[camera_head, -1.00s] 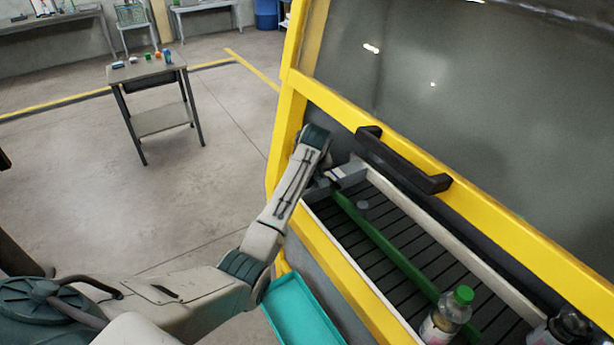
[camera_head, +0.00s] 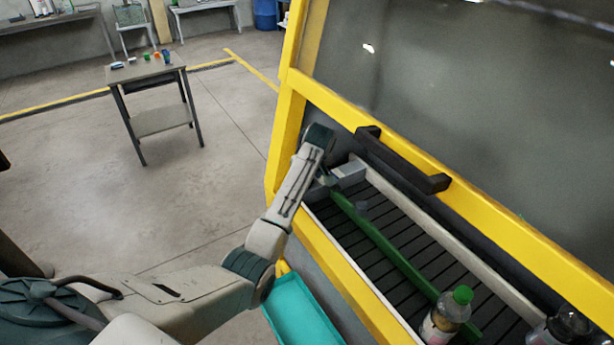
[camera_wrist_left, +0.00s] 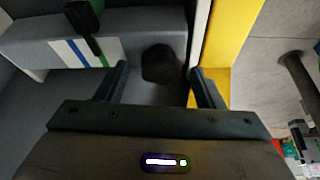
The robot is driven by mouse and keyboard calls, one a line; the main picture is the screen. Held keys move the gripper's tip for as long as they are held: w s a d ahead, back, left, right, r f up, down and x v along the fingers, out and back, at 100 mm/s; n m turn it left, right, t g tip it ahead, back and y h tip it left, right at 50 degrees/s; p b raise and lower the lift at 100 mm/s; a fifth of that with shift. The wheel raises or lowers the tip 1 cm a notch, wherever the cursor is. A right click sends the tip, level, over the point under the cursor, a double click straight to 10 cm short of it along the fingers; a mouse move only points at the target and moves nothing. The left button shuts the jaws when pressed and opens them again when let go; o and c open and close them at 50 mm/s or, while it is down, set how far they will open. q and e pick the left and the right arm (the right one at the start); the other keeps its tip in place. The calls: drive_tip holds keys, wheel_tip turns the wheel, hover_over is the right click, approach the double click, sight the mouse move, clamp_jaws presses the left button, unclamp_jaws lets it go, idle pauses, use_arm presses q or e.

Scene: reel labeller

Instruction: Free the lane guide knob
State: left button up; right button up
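The green lane guide (camera_head: 395,250) runs lengthwise along the slatted dark conveyor. My left gripper (camera_head: 328,180) is at the far end of the conveyor, partly hidden by my wrist, close to a grey box (camera_head: 350,172). In the left wrist view, my gripper (camera_wrist_left: 160,85) is open. A dark round knob-like thing (camera_wrist_left: 160,64) shows between its fingers, with visible gaps on both sides. I cannot tell whether it is the same knob. My right gripper is not in view.
A yellow machine frame (camera_head: 285,135) and black handle (camera_head: 400,160) border the conveyor. A green-capped bottle (camera_head: 445,318) stands at the near end, with a dark bottle (camera_head: 562,330) to its right. A teal tray (camera_head: 302,312) is below. A side table (camera_head: 147,72) stands on open floor.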

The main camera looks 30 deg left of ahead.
use_arm(q)
drive_tip(key=s+d+r+b, duration=0.4)
drive_tip(key=s+d, duration=0.4)
drive_tip(key=d, duration=0.2)
drive_tip(key=shift+s+d+r+b, duration=0.3)
drive_tip(key=shift+s+d+b, duration=0.1)
drive_tip(key=shift+f, duration=0.1)
idle(0.3)
